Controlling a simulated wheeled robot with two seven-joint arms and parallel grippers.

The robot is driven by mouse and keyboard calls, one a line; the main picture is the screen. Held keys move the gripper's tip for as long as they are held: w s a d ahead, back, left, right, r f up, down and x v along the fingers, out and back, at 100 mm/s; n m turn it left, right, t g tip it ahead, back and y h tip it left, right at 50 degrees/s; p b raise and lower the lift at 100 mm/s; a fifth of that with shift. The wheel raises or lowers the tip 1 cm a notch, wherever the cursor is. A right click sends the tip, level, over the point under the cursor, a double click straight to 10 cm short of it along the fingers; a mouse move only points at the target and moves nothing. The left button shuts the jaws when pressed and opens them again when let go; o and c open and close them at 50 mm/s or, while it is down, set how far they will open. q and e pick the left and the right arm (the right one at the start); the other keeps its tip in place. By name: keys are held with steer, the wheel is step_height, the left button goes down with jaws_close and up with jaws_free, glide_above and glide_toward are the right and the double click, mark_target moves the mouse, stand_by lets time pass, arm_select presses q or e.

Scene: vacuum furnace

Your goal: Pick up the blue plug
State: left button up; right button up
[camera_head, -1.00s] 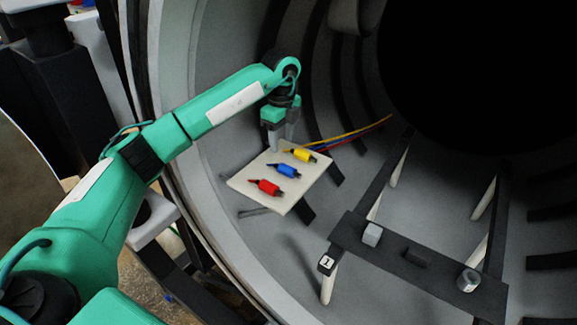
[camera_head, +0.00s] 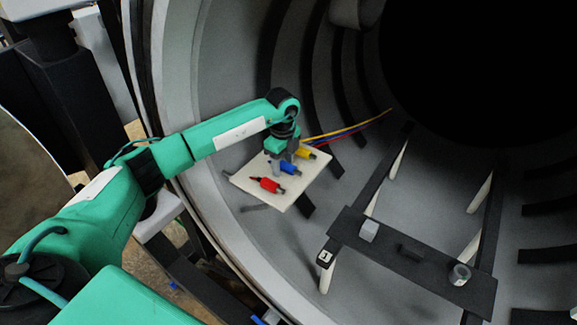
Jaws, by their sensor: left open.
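The blue plug (camera_head: 291,168) lies on a pale square board (camera_head: 298,199) inside the furnace, between the yellow plug (camera_head: 304,153) and the red plug (camera_head: 268,185). My left gripper (camera_head: 278,168) points down over the board, its fingers at the left end of the blue plug. It is open, though the fingers overlap in this view and I cannot tell whether they touch the plug. The gripper and wrist hide part of the blue plug's left end and part of the yellow plug. My right gripper is not in view.
Yellow, blue and red cables (camera_head: 350,131) run from behind the board to the furnace wall. Dark ribs (camera_head: 297,70) line the curved wall. The furnace rim is close to my left arm.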

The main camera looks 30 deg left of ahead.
arm_select(q)
steer(key=c, duration=1.1)
steer(key=shift+r, duration=0.1)
